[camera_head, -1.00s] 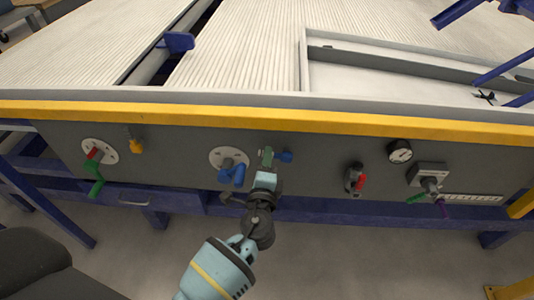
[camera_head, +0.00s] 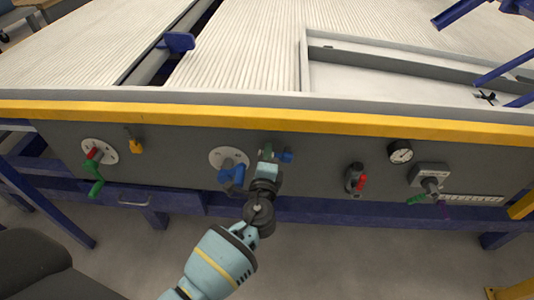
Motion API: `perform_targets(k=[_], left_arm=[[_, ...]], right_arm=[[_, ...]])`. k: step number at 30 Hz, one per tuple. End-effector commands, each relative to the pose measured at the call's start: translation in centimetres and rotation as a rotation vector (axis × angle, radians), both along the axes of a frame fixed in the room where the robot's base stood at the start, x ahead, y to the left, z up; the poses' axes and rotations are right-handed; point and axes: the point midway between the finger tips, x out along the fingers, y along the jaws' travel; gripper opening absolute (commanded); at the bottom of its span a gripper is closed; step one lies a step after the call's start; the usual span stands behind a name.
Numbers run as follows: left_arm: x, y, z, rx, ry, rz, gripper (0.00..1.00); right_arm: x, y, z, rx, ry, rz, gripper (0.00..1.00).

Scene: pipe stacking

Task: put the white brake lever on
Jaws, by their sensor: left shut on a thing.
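My left gripper (camera_head: 267,158) reaches up to the dark grey panel (camera_head: 320,170) and is shut on a small valve handle with a green part, which the fingers partly hide. A blue knob (camera_head: 285,156) sticks out just to its right. No lever that is clearly white shows; any white part at the fingers is hidden. Left of the gripper, a blue lever (camera_head: 232,176) hangs from a round pale plate (camera_head: 217,156). My right gripper is not in view.
A yellow rail (camera_head: 330,121) runs above. Open floor lies below.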

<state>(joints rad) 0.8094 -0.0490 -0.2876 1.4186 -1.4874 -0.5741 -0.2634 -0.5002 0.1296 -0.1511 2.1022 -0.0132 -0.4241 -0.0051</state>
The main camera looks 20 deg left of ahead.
Motion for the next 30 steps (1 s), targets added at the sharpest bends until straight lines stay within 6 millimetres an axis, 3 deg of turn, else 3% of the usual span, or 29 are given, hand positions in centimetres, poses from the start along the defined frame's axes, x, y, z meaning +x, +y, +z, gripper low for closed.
perform_targets(k=[14,30], left_arm=[[0.0,-0.2,0.6,0.082,0.023,-0.002,0.00],[0.4,-1.3,3.0,0.527,0.150,-0.001,0.00]], right_arm=[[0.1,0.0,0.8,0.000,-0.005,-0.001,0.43],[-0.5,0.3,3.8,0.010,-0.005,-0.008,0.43]])
